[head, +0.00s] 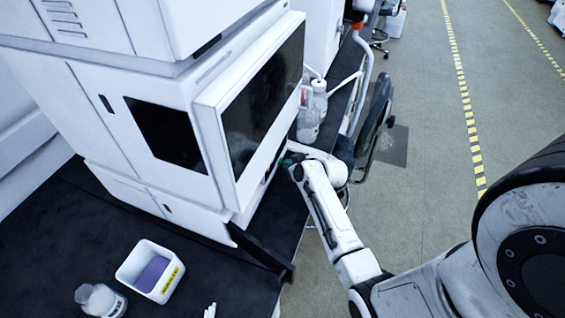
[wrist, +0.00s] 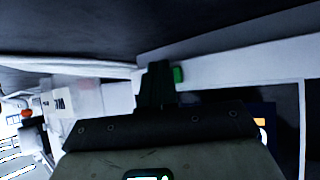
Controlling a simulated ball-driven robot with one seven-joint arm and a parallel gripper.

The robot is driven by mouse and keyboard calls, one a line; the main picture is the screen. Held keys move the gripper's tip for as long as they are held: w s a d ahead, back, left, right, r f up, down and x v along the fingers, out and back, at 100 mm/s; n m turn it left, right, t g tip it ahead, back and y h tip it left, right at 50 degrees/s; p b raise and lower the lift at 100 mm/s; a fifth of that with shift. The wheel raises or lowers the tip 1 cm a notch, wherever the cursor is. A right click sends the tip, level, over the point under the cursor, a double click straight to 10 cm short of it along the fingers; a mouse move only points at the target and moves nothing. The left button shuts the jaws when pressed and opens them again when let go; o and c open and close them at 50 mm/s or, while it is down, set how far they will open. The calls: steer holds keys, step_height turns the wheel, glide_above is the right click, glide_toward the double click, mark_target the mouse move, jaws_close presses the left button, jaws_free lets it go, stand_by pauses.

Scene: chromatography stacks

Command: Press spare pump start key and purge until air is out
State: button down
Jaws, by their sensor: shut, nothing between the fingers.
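A white stacked instrument (head: 85,110) with a large dark front panel (head: 262,95) fills the left of the head view. My gripper (head: 285,160) is at the lower front of this stack, low beside the dark panel. In the wrist view my gripper (wrist: 157,70) is shut and empty, its dark fingers pointing at a white front face (wrist: 225,68). A small green key (wrist: 179,75) shows just right of the fingertips. I cannot tell whether the fingers touch it. A blue panel (wrist: 262,112) with orange marks is partly hidden behind the gripper. No purge flow or air is visible.
Clear bottles (head: 312,112) with tubing stand beyond the stack. A dark chair (head: 376,112) stands beside the bench. The floor (head: 420,150) at right is open.

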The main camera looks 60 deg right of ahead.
steer(key=shift+s, duration=0.95)
steer(key=shift+s+d, duration=0.15)
steer(key=shift+s, duration=1.1)
steer(key=shift+s+d, duration=0.1)
steer(key=shift+s, duration=1.15)
